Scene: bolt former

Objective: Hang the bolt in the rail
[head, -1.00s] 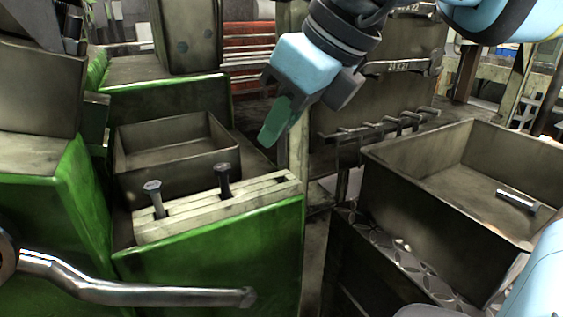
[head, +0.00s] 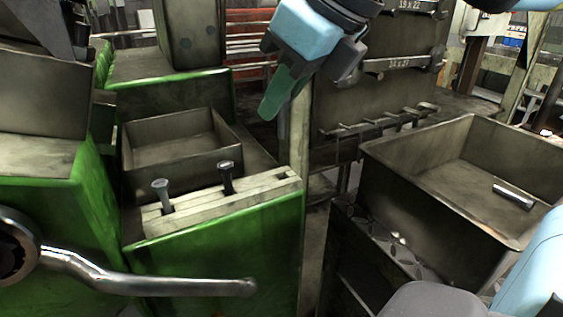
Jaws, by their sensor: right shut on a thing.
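The pale slotted rail (head: 220,205) sits on top of the green machine in the lower middle. Two bolts hang in it with their heads up: the left bolt (head: 161,190) and the darker right bolt (head: 227,176). My right gripper (head: 282,92) is above and behind the right end of the rail, pointing down and left, apart from it. Its green fingers are shut on a bolt, which they hide from view. Another bolt (head: 514,196) lies in the large metal bin (head: 400,195) on the right. My left gripper is not in view.
A shallow metal tray (head: 165,160) stands behind the rail. A curved metal lever (head: 150,284) crosses in front of the green machine. The space above the rail is clear.

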